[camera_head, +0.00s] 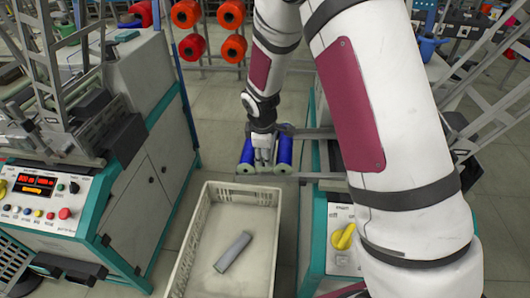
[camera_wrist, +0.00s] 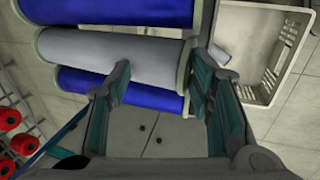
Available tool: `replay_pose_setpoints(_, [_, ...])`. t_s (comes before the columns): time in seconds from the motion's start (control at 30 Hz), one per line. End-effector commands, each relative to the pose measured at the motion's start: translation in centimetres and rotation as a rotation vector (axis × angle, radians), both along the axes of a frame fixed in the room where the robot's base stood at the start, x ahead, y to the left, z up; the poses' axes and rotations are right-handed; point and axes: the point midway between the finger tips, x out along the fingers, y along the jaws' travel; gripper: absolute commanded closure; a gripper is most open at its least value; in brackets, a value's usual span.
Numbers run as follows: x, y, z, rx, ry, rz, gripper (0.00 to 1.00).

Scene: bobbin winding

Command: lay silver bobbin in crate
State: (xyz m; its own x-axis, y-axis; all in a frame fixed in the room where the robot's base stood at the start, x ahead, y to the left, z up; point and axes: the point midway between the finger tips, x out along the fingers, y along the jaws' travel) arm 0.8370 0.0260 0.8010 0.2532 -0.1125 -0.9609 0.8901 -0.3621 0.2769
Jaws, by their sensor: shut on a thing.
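My gripper (camera_head: 263,158) is shut on a silver bobbin (camera_wrist: 150,50). The wrist view shows one finger on each side of its lower edge, with the gripper's fingertips (camera_wrist: 160,75) against it. The bobbin lies between two blue bobbins, one above (camera_wrist: 125,12) and one below (camera_wrist: 85,82) in that view. In the head view the gripper mostly hides the held bobbin. The pale crate (camera_head: 193,235) stands below and in front of the gripper.
Blue bobbins (camera_head: 284,152) sit close on both sides of my gripper, by a metal rail (camera_head: 308,133). A machine with a control panel (camera_head: 45,200) stands left of the crate. Another with a yellow knob (camera_head: 344,236) stands right. Red spools (camera_head: 192,47) hang behind.

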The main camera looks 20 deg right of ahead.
Motion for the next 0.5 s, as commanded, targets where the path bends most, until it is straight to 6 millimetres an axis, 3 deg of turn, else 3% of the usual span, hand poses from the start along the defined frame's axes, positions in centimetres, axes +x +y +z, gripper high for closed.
replay_pose_setpoints(0.03, [1.5, -1.0, 1.2, -0.003, -0.039, -0.008, 1.0])
replay_pose_setpoints(0.5, [1.5, -1.0, 3.7, -0.005, -0.039, -0.007, 1.0])
